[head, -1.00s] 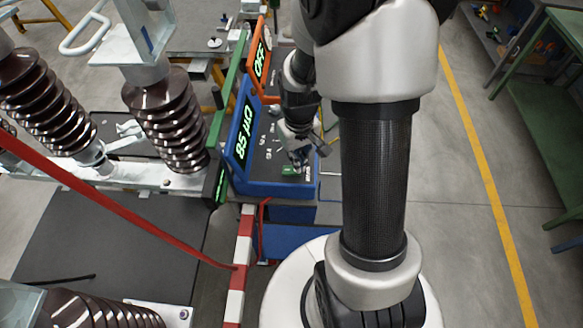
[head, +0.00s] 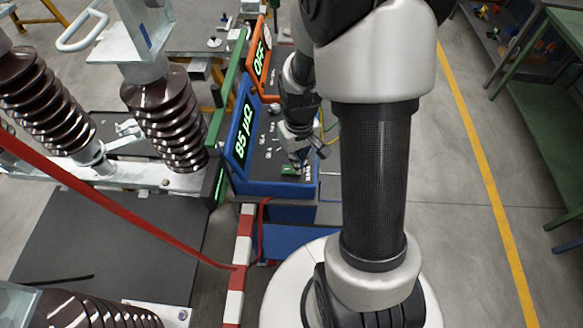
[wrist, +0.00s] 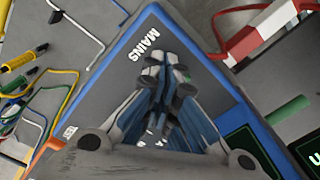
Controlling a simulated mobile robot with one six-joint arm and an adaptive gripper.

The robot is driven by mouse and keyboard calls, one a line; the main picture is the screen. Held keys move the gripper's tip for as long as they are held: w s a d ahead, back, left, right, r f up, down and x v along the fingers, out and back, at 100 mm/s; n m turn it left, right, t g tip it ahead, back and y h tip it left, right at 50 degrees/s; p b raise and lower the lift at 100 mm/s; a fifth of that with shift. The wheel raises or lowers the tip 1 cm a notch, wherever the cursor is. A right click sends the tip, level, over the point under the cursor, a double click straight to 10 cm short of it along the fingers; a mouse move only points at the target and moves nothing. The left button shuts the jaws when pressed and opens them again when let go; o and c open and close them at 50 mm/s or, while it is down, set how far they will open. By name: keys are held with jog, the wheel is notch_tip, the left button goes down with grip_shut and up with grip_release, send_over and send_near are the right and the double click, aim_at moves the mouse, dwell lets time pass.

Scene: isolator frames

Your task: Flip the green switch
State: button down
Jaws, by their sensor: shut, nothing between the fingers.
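The green switch (head: 288,169) shows as a small green block near the front edge of the blue-framed instrument's dark panel (head: 262,178). The instrument's upright display (head: 243,133) reads 85 µΩ in green. My gripper (head: 301,162) is low over the panel, right beside the switch; I cannot tell whether they touch. In the wrist view the shut, empty fingers (wrist: 167,76) point at the panel near the white MAINS label (wrist: 146,50). They hide most of the switch there.
Brown ribbed insulators (head: 165,120) and a red cable (head: 120,208) are on the left. A red and white barrier (head: 240,262) stands in front. Coloured leads (wrist: 72,88) lie left in the wrist view.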

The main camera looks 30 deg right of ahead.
jog(key=shift+f+b, duration=0.5)
jog(key=shift+f, duration=0.15)
jog(key=shift+r, duration=0.1)
jog(key=shift+r+p, duration=2.75)
jog(key=shift+r, duration=0.75)
